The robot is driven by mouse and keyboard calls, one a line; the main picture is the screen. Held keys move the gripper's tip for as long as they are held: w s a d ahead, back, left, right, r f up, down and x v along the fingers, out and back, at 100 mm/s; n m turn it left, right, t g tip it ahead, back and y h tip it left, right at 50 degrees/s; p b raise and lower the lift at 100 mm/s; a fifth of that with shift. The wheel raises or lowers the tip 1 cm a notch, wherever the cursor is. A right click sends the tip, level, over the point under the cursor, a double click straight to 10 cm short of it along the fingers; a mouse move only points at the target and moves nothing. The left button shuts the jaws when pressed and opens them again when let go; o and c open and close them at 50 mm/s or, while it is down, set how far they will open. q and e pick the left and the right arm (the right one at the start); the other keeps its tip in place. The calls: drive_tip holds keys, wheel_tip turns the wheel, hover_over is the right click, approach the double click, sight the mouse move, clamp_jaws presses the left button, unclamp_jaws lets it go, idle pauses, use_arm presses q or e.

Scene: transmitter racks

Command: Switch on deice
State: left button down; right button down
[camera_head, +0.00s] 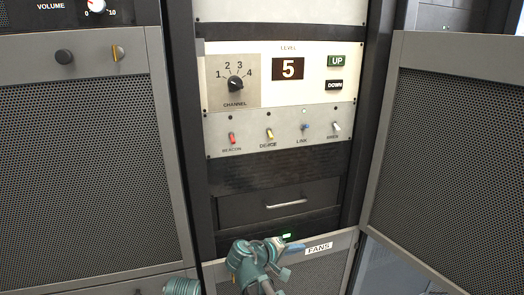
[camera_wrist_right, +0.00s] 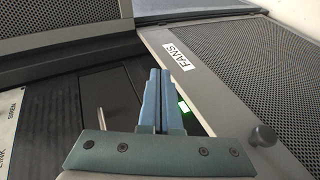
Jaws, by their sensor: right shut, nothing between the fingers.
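The deice switch (camera_head: 270,134) is a small yellow toggle in the row on the pale panel, second from the left, in the head view. It appears to point down, and the lamp (camera_head: 268,117) above it is dark. My right gripper (camera_head: 294,248) is well below the switch row, in front of the fans panel, touching no switch. In the right wrist view its blue fingers (camera_wrist_right: 160,76) are together with nothing between them. The deice switch does not show in the wrist view. My left gripper does not show.
A red beacon switch (camera_head: 231,138), blue link switch (camera_head: 305,126) and pale switch (camera_head: 336,126) share the row. A drawer with a handle (camera_head: 287,205) lies below. An open mesh door (camera_head: 450,150) stands at the right.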

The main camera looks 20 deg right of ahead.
drive_tip(key=w+a+r+n+t+h, duration=0.3)
drive_tip(key=a+r+t, duration=0.3)
drive_tip(key=r, duration=0.5)
drive_tip(key=w+a+r+n+t+h, duration=0.3)
drive_tip(key=a+r+t, duration=0.3)
drive_tip(key=r, duration=0.6)
drive_tip(key=shift+a+r+n+t+h, duration=0.15)
drive_tip(key=shift+a+n+t+h, duration=0.15)
drive_tip(key=shift+a+n+h, duration=0.45)
drive_tip(key=shift+w, duration=0.1)
